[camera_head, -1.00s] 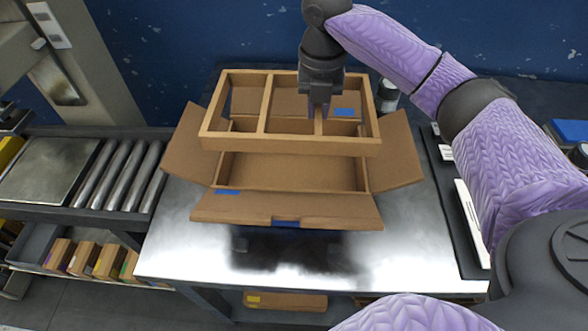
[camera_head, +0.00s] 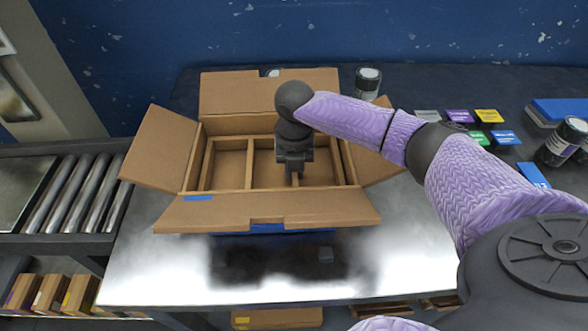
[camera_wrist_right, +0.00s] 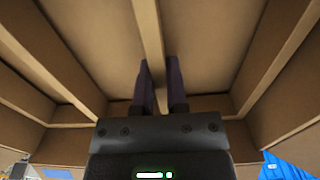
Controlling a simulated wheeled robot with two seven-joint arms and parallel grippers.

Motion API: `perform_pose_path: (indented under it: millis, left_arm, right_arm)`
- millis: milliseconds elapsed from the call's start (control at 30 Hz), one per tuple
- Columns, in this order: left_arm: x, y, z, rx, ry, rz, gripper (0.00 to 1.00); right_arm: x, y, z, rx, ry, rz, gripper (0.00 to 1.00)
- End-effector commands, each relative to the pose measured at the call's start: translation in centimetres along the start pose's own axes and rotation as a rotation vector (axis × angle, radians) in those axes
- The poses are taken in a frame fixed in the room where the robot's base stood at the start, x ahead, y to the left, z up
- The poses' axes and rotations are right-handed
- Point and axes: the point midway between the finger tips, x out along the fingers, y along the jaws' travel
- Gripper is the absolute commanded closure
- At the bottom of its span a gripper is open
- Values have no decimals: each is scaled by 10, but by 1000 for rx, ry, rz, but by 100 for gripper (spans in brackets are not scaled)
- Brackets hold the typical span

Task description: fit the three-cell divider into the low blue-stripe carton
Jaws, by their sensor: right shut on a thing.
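The low blue-stripe carton (camera_head: 262,209) stands open on the metal table, its flaps folded outward. The brown three-cell divider (camera_head: 250,163) is down inside the carton walls, with narrow gaps along its sides; whether it rests on the carton floor I cannot tell. My right gripper (camera_head: 295,176) reaches down into the carton, shut on one of the divider's inner partitions. In the right wrist view, the dark fingers (camera_wrist_right: 163,85) stand on either side of that partition (camera_wrist_right: 150,35). My left gripper is not in view.
A roller conveyor (camera_head: 70,195) is at the left, with small boxes (camera_head: 50,293) on a shelf below. A dark jar (camera_head: 367,83) stands behind the carton. Coloured cards (camera_head: 487,116) and a blue-topped block (camera_head: 560,109) lie at the right. The table front is clear.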

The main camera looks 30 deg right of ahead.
Motion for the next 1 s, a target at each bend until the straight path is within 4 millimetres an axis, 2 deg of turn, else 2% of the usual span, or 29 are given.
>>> perform_pose_path:
  millis: [167, 200, 333, 367, 667, 767, 1000]
  left_arm:
    - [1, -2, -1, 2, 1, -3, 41]
    - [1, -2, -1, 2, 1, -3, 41]
    - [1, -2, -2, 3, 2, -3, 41]
    - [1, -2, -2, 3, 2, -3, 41]
    - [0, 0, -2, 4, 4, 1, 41]
    - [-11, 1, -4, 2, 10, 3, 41]
    - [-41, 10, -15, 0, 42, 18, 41]
  right_arm:
    - [5, 0, 0, 1, 1, 1, 100]
    - [5, 0, 0, 1, 0, 1, 80]
    - [4, 0, 0, 1, 0, 1, 52]
    - [4, 0, 0, 1, 0, 0, 48]
    - [0, 0, 0, 0, -1, 0, 48]
    - [-22, 0, 1, 1, -3, 3, 48]
    - [-92, 1, 1, 0, -4, 5, 48]
